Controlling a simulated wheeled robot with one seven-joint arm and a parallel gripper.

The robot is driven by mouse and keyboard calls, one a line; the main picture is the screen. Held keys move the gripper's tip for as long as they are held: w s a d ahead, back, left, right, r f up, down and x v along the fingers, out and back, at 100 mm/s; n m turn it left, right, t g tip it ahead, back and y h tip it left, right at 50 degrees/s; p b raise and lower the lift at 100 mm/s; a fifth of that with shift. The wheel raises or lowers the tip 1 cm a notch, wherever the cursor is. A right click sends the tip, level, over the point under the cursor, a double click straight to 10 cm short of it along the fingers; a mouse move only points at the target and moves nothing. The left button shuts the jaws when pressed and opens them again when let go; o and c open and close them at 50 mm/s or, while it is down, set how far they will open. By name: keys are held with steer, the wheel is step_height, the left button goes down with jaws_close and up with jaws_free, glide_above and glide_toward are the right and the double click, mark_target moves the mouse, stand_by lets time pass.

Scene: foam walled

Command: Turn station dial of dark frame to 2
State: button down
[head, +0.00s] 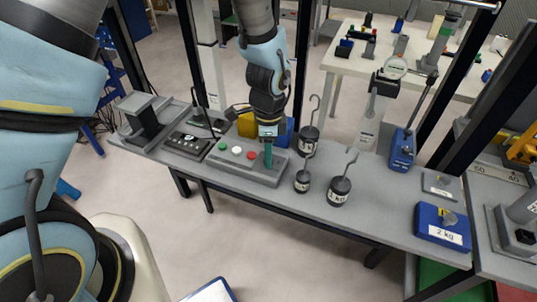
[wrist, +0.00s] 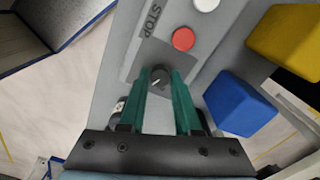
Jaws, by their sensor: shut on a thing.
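The station panel (head: 219,157) is a grey box on the long grey bench, with a green, a white and a red button in a row. Its dial (wrist: 159,79) is a small dark round knob with a light pointer mark, just past the red button (wrist: 183,39) and the STOP label. My gripper (wrist: 161,76) points down with its two green fingers closed on the dial, one on each side. In the head view my gripper (head: 268,166) stands at the right end of the panel and hides the dial. I cannot read any numbers around the dial.
Dark hooked weights (head: 340,191) stand right of the panel. A yellow block (wrist: 286,44) and a blue block (wrist: 239,104) sit close behind my gripper. Black posts (head: 187,45) rise along the bench. A blue 2 kg block (head: 441,228) lies at the right.

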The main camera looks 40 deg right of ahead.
steer(key=n+b, duration=0.1)
steer(key=n, duration=0.4)
steer(key=n+b, duration=0.1)
steer(key=n, duration=0.4)
steer(key=shift+n, duration=0.4)
stand_by(0.4)
steer(key=c, duration=0.6)
jaws_free()
step_height(320, 180, up, 11)
steer(key=b, duration=0.2)
steer(key=shift+w+f, duration=0.1)
